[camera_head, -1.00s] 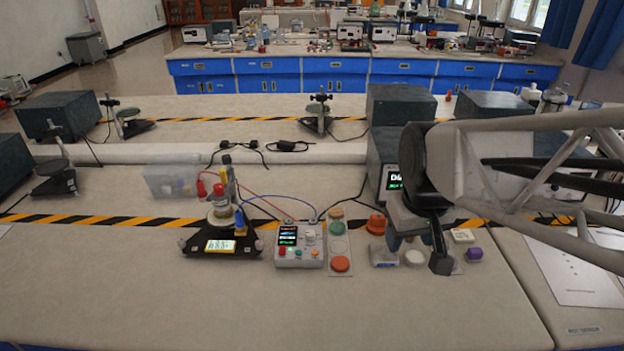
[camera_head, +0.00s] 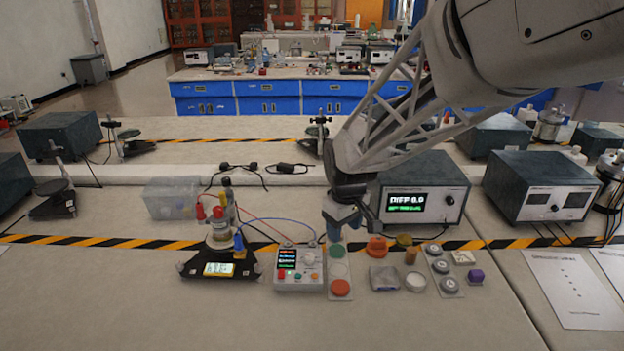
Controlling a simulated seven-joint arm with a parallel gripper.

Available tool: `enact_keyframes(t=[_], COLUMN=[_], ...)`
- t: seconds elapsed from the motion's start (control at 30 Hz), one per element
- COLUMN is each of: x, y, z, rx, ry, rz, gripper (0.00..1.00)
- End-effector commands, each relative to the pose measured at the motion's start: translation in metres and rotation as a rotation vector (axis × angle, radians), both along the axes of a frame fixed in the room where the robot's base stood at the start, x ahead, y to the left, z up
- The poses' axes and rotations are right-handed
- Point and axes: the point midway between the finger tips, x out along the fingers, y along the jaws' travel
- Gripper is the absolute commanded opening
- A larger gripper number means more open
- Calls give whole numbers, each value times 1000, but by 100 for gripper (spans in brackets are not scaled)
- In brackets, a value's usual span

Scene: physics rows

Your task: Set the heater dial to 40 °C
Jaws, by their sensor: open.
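A small grey control box (camera_head: 300,280) stands on the bench left of the middle, with a lit dark display (camera_head: 287,258) and several coloured buttons. A pale round dial (camera_head: 307,259) sits on its face, right of the display. The dial's marks and the display's numbers are too small to read. My gripper (camera_head: 342,226) points down behind and to the right of the box, apart from the dial. It is open, with nothing seen between its fingers.
A black-based stand (camera_head: 219,268) with wired plugs is left of the box. Right of the box are a plate with coloured discs (camera_head: 340,287), an orange knob-like piece (camera_head: 376,248) and several small items. A DIFF display unit (camera_head: 424,200) stands behind.

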Motion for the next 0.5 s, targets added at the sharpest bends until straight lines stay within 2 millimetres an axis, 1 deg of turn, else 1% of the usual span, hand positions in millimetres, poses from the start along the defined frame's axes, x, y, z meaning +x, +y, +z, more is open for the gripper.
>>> enact_keyframes(t=[0.03, 0.2, 0.5], x=[8, 36, 74], y=[7, 28, 64], z=[-9, -34, -79], rx=[-3, -9, -18], ry=[9, 27, 56], rz=[24, 108, 244], gripper=[56, 56, 56])
